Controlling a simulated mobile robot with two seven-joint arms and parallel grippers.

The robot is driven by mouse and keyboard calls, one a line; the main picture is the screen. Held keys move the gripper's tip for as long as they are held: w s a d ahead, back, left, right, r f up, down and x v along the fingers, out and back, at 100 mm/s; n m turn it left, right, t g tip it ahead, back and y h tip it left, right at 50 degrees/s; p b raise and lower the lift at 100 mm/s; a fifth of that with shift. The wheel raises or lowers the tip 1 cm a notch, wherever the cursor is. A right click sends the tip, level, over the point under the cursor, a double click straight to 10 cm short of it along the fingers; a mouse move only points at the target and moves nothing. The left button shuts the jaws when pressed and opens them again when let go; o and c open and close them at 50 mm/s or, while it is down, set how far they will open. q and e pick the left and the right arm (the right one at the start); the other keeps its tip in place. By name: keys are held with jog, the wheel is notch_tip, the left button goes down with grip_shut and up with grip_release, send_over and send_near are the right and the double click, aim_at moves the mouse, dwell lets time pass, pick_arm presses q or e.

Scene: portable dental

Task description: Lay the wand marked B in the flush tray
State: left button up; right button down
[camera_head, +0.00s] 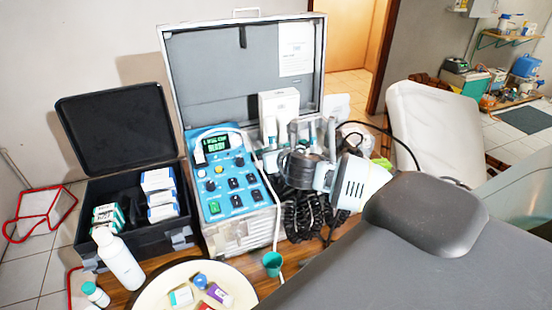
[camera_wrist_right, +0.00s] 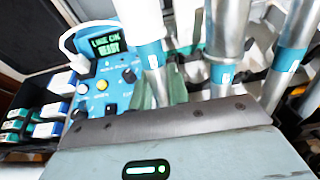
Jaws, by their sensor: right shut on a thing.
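Several silver wands with teal bands stand upright behind the gripper in the right wrist view, among them a left wand (camera_wrist_right: 152,50), a middle wand (camera_wrist_right: 224,75) and a right wand (camera_wrist_right: 290,60). No letter B is readable on them. My right gripper (camera_head: 322,160) is at the wand holder, right of the blue control unit (camera_head: 232,178). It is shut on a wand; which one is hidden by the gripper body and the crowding. No tray can be surely named as the flush tray. My left gripper is not in view.
An open black case (camera_head: 85,222) with small boxes stands left of the unit. A white bottle (camera_head: 118,262), a cream round tray (camera_head: 150,298) with small items and a green cup (camera_head: 272,262) are in front. A dark padded chair (camera_head: 400,262) fills the lower right.

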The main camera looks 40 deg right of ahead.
aim_at(273, 139)
jog(key=shift+w+d+r, duration=0.1)
jog(key=shift+w+r, duration=0.25)
jog(key=shift+r, duration=0.55)
jog(key=shift+w+d+r, duration=0.1)
jog(key=shift+w+r, duration=0.2)
jog(key=shift+r, duration=0.55)
jog(key=s+a+n+y, duration=0.1)
jog(key=s+a, duration=0.4)
jog(key=a, duration=0.6)
jog(key=s+a+n+y, duration=0.2)
jog(key=s+a, duration=0.3)
jog(key=a, duration=0.6)
jog(key=shift+a+r+n+t+y, duration=0.3)
jog(key=shift+r+y, duration=0.1)
jog(key=shift+y, duration=0.2)
jog(key=shift+s+d, duration=0.1)
jog(key=shift+s, duration=0.05)
